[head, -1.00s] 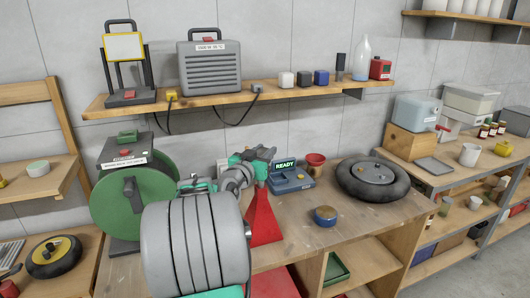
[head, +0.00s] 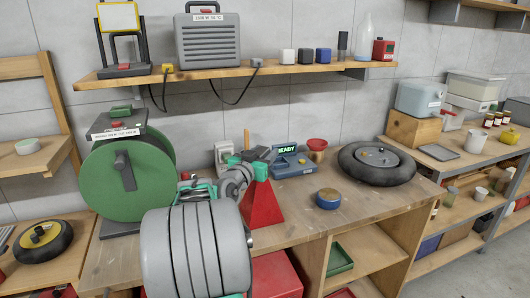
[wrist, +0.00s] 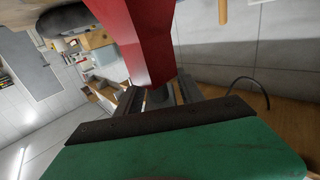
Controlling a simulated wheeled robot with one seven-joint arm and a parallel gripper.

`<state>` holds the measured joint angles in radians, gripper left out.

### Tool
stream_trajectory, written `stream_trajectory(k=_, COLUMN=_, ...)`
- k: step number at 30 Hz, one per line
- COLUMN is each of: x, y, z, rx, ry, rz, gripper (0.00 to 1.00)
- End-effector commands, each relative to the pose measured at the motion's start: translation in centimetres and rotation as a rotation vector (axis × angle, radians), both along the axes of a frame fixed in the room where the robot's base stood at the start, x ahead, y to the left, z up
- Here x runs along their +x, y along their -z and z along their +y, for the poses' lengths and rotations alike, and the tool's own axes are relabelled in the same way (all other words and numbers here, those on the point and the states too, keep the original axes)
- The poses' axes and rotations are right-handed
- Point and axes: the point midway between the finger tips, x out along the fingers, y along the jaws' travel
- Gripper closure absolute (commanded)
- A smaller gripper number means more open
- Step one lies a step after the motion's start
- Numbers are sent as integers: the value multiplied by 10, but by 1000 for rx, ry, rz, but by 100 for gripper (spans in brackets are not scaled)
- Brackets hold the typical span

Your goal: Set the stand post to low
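A red tapered stand (head: 262,212) stands on the workbench behind my large grey arm link. It also shows as a red body at the top of the wrist view (wrist: 138,40). My gripper (head: 247,166) is at the top of the red stand in the head view. In the wrist view, its two dark fingers (wrist: 160,93) lie on either side of a short grey post (wrist: 159,98) under the red body. Narrow gaps seem to show beside the post, so the fingers look open around it. The post's height setting cannot be read.
A green hose reel (head: 128,182) stands at the left. Behind my gripper are a blue device reading READY (head: 290,163), a red cup (head: 317,147) and a thin brown rod (head: 247,139).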

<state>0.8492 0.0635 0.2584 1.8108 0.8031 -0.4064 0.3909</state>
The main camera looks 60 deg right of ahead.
Motion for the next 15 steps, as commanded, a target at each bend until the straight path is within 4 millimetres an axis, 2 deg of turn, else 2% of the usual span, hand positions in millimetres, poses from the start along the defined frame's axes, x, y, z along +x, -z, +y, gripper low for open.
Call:
stream_trajectory(k=3, x=0, y=-1, z=0, rx=-2, ry=0, rz=-1, gripper=46)
stream_trajectory(k=10, x=0, y=-3, z=1, rx=-4, ry=-1, rz=-2, gripper=46)
stream_trajectory(k=15, x=2, y=-1, z=23, rx=-5, ry=-4, rz=-3, gripper=46)
